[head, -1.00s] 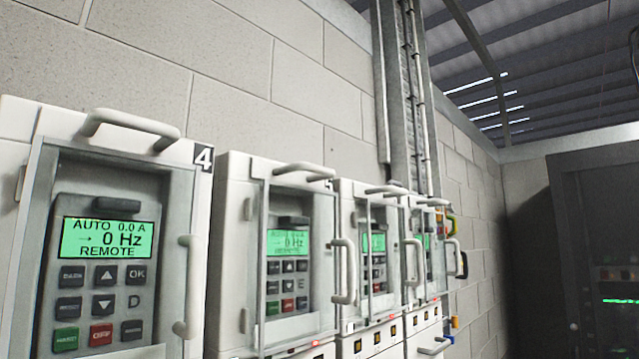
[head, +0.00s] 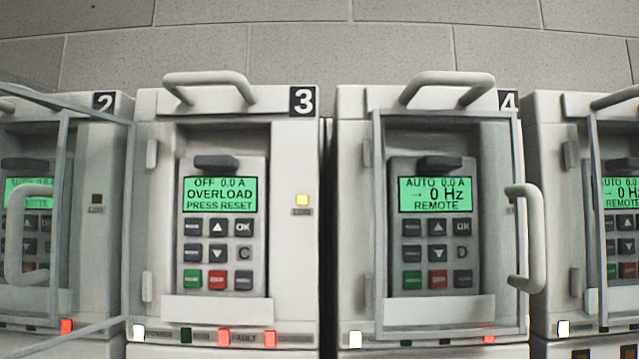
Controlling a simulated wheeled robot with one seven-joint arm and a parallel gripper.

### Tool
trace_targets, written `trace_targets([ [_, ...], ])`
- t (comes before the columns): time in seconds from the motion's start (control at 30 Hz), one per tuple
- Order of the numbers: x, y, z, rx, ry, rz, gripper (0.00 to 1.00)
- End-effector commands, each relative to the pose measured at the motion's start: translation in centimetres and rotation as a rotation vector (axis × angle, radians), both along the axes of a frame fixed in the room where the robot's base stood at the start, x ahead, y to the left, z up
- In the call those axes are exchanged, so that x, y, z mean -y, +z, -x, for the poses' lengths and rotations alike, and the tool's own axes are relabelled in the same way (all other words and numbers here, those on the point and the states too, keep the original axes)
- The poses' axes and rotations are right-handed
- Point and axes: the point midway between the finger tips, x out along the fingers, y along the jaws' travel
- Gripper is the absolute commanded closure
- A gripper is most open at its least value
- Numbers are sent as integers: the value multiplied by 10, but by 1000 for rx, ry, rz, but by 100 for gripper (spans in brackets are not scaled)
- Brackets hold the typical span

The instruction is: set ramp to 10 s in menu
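Drive 3 (head: 225,119) stands left of centre in the head view. Its display (head: 220,194) reads "OFF 0.0 A, OVERLOAD, PRESS RESET". Its keypad (head: 217,254), marked C, is uncovered, and its clear door appears swung open to the left. A yellow light and red lights, one by FAULT, are lit on it. Drive 4 (head: 355,115) is to its right, with its framed door (head: 520,225) shut over the keypad (head: 436,254), marked D. Its display (head: 435,194) reads "AUTO 0.0 A, 0 Hz, REMOTE". No ramp value or menu shows. My gripper is not in view.
Drive 2 (head: 96,140) is at the left edge, partly behind the open door frame (head: 128,220). Another drive (head: 550,130) is cut off at the right edge, showing 0 Hz. Door and top handles stick out. A block wall (head: 300,45) is behind.

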Motion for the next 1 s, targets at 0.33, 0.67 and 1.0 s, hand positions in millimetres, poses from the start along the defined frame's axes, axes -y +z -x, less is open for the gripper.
trace_targets([
  [0.33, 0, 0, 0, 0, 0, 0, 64],
  [0.67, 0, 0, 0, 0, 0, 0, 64],
  [1.0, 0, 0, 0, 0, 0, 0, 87],
])
